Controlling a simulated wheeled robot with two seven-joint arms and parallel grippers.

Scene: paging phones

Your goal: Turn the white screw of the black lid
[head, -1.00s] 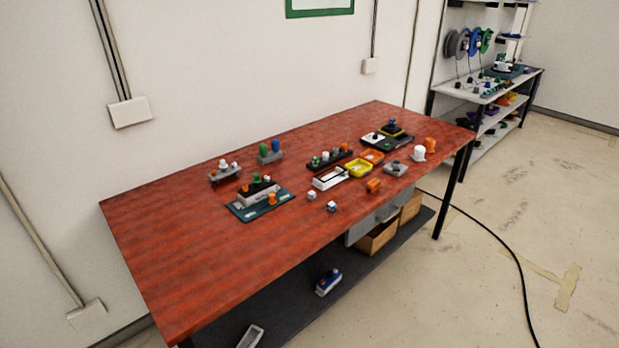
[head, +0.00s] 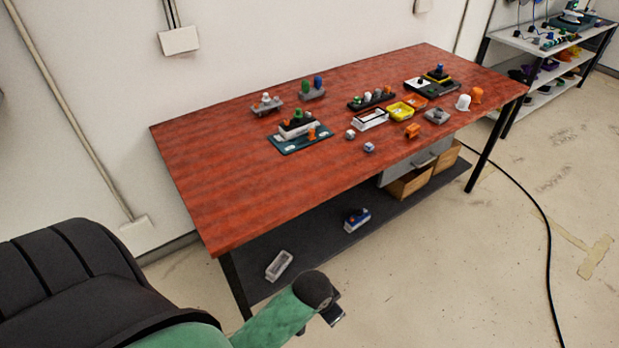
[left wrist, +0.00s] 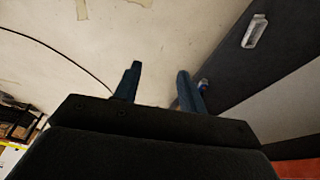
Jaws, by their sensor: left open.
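A pale grey block with a black top (head: 297,125) stands on a dark teal plate (head: 287,147) on the red table. Small green and dark pieces stand on the black top, and an orange piece stands beside it. I cannot make out a white screw there at this size, nor tell surely that this is the black lid. My left gripper (head: 322,316) is low in front of the table, well away from the block. In the left wrist view it (left wrist: 160,72) is open and empty, over the floor. My right gripper is not in view.
The red table (head: 200,175) has bare room at its left and front. Several small holders, yellow (head: 401,111) and orange trays, and caps stand towards the right. A dark lower shelf holds a grey tray (head: 279,265) and a blue-and-white piece (head: 357,220). A black cable lies on the floor.

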